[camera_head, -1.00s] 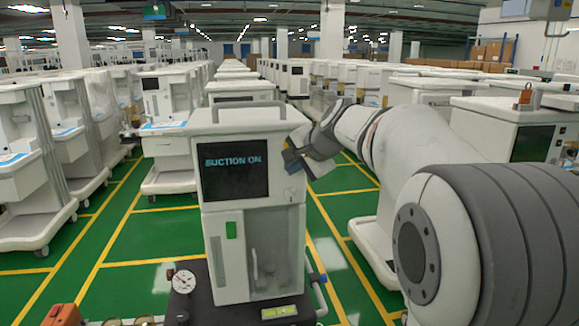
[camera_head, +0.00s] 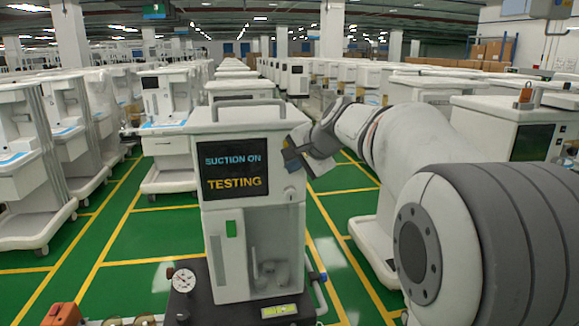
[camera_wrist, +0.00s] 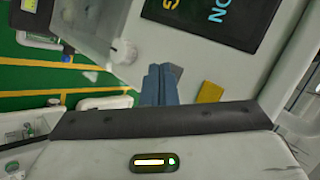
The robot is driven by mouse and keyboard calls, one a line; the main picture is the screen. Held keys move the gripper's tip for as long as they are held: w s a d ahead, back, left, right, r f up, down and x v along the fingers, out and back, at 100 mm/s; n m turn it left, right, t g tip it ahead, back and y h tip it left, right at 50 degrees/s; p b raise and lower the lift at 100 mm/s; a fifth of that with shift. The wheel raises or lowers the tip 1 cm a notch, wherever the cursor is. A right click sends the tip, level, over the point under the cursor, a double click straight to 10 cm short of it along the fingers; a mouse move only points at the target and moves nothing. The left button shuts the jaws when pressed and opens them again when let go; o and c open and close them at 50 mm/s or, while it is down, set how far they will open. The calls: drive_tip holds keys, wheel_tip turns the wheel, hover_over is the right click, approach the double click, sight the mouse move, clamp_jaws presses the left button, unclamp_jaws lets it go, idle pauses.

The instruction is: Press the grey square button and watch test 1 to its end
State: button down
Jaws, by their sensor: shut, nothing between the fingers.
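The white suction unit (camera_head: 250,209) stands upright on a dark base. Its black screen (camera_head: 235,187) reads SUCTION ON in blue and TESTING in yellow below. In the wrist view, the screen (camera_wrist: 226,22) is partly cut off. My gripper (camera_head: 291,158) is at the unit's upper right front, beside the screen. In the wrist view my gripper (camera_wrist: 159,72) is shut and empty, its fingertips overlapping the grey square button (camera_wrist: 177,70). The button is partly hidden, and I cannot tell whether they touch. A yellow square (camera_wrist: 210,92) sits to the right of it.
A round gauge (camera_head: 184,280) stands at the base's left front, with a yellow-green level (camera_head: 279,311) on the base. An orange object (camera_head: 64,314) is at the lower left. Rows of white carts (camera_head: 166,150) stand around, with green floor (camera_head: 120,235) between them.

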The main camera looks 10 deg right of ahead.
drive_tip(key=shift+s, duration=0.55)
drive_tip(key=s+b, duration=0.2)
drive_tip(key=s, duration=0.3)
idle(0.6)
drive_tip(key=s+f+n+g+h, duration=0.2)
drive_tip(key=s+f+n, duration=0.3)
drive_tip(key=s+f, duration=0.6)
drive_tip(key=s+f+n+g+h, duration=0.1)
drive_tip(key=s+f+n+g, duration=0.3)
drive_tip(key=s+f, duration=0.7)
drive_tip(key=s+n, duration=0.2)
drive_tip(key=s, duration=0.2)
drive_tip(key=shift+s+a+h, duration=0.15)
drive_tip(key=shift+s+h, duration=0.1)
drive_tip(key=shift+h, duration=0.15)
drive_tip(key=shift+f, duration=0.1)
idle(1.8)
